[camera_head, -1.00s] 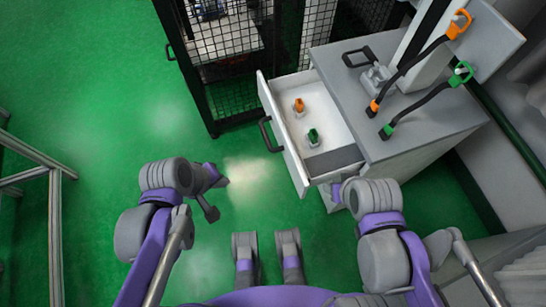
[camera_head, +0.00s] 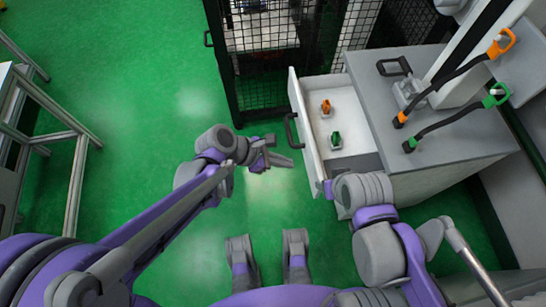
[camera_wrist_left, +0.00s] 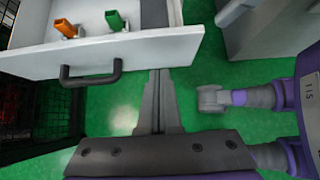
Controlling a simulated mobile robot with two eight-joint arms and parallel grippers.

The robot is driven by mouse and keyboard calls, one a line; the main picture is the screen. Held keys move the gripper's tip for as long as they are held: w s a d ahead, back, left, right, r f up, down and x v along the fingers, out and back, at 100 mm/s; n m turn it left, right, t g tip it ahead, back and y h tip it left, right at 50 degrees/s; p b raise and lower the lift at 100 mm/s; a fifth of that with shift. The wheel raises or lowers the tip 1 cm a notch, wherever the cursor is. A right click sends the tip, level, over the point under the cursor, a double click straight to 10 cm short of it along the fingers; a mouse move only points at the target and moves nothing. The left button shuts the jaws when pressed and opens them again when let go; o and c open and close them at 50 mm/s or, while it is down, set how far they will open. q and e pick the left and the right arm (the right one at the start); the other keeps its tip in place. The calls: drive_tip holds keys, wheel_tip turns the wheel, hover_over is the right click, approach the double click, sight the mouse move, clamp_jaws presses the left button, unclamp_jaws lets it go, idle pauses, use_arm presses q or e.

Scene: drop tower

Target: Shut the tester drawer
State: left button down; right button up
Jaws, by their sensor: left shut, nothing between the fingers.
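The tester drawer (camera_head: 310,140) is pulled out of the grey cabinet (camera_head: 400,140), with a dark handle (camera_head: 290,130) on its white front. It holds an orange connector (camera_head: 326,107) and a green connector (camera_head: 335,140).
A black mesh cage (camera_head: 270,60) stands behind and left of the drawer. A metal frame (camera_head: 75,150) stands at the left. Green floor is open between.

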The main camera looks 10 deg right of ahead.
sight(313, 164)
use_arm(q)
drive_tip(key=shift+w+d+f, duration=0.1)
drive_tip(key=shift+d+f, duration=0.15)
drive_tip(key=shift+d, duration=0.7)
drive_tip(key=shift+s+d+f, duration=0.1)
drive_tip(key=shift+d+f, duration=0.2)
drive_tip(key=shift+d, duration=0.6)
drive_tip(key=shift+w+d+f, duration=0.1)
drive_tip(key=shift+d+f, duration=0.15)
drive_tip(key=shift+d, duration=0.7)
drive_tip(key=shift+d, duration=0.1)
drive_tip(key=d, duration=1.5)
drive_tip(key=shift+w+d+b, duration=0.25)
drive_tip(key=shift+d+b, duration=0.05)
drive_tip(key=shift+d, duration=0.1)
